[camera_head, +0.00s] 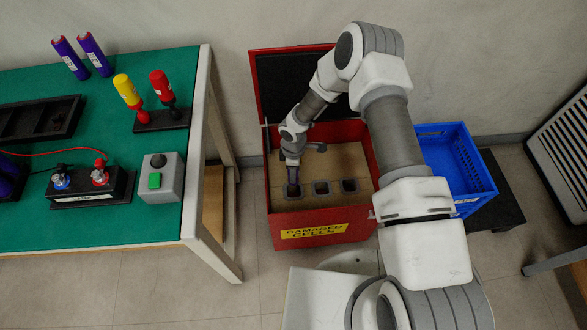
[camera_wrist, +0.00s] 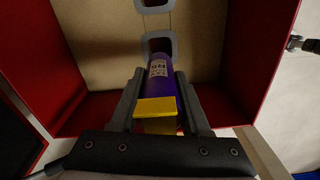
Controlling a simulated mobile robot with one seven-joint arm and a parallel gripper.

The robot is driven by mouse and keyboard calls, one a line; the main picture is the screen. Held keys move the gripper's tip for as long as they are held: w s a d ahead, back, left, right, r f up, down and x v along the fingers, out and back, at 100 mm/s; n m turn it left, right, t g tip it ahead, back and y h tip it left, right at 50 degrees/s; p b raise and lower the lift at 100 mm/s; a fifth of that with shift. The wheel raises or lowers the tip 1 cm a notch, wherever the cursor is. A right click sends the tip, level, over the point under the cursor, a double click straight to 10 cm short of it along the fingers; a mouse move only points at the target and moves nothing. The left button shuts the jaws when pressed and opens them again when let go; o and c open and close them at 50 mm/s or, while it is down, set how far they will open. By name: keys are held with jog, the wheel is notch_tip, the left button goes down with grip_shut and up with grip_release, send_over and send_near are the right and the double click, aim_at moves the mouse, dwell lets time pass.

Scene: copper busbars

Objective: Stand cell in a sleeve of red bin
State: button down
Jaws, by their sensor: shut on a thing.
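The red bin (camera_head: 322,222) stands open on the floor, with a yellow "damaged cells" label on its front. A tan insert (camera_head: 345,160) inside it has a row of three sleeves; the middle sleeve (camera_head: 321,187) and right sleeve (camera_head: 349,185) look empty. My gripper (camera_head: 292,164) points down over the left sleeve (camera_head: 293,191), shut on a purple cell (camera_head: 293,176).
The bin's raised lid (camera_head: 285,85) stands at the back. A blue crate (camera_head: 455,165) is right of the bin. A green-topped bench (camera_head: 100,215) at left holds two purple cells (camera_head: 82,56), red and yellow tools (camera_head: 145,92) and a button box (camera_head: 159,178).

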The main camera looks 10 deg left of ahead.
jog(key=shift+f+b, duration=1.75)
jog(key=shift+f, duration=1.35)
jog(key=shift+f+b, duration=0.5)
jog(key=shift+b, duration=0.05)
jog(key=shift+f+b, duration=2.1)
jog(key=shift+f, duration=0.2)
jog(key=shift+c, duration=0.6)
grip_release()
jog(key=shift+o, duration=0.6)
jog(key=shift+s+f, duration=0.1)
jog(key=shift+s, duration=0.15)
jog(key=r+p, duration=0.2)
jog(key=r, duration=0.4)
jog(key=r+p, duration=0.2)
jog(key=r, duration=0.4)
jog(key=r+p, duration=0.2)
jog(key=r, duration=0.3)
jog(key=shift+w+r, duration=0.3)
jog(key=shift+r, duration=0.1)
